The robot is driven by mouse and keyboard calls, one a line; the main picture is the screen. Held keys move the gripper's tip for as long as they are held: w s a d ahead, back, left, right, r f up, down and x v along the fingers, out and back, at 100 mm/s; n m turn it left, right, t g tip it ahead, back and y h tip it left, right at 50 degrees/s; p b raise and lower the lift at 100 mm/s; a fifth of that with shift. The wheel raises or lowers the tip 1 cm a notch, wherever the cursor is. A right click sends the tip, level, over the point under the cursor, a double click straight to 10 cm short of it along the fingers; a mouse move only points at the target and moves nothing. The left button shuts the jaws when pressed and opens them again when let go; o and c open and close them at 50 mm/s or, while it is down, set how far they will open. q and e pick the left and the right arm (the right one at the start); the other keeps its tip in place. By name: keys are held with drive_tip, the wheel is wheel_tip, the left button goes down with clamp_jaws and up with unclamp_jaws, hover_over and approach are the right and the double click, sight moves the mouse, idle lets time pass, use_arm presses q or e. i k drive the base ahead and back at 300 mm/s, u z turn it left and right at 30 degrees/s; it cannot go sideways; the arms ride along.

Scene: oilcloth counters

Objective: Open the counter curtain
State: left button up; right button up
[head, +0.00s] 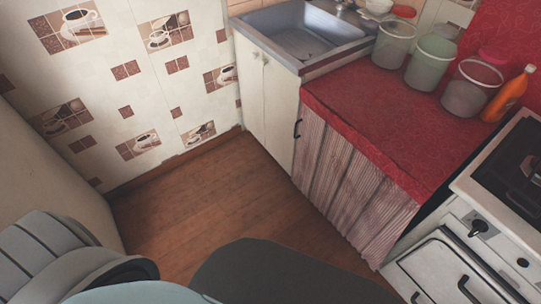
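The counter curtain (345,190) is a striped, pinkish-grey pleated cloth hanging below the red counter top (385,125). It spans from the white sink cabinet on its left to the stove on its right. It hangs drawn across the front, and what is behind it is hidden. Parts of my own body show at the bottom of the head view. Neither gripper's fingers are in view.
A metal sink (300,32) sits in a white cabinet (266,88) with a dark handle. Several tubs (433,62) and an orange bottle (509,94) stand on the counter. A white stove (450,262) is at the right. The wooden floor (215,205) is clear.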

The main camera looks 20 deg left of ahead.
sight(310, 131)
drive_tip(key=u, duration=0.05)
drive_tip(key=i, duration=1)
drive_tip(key=z, duration=0.55)
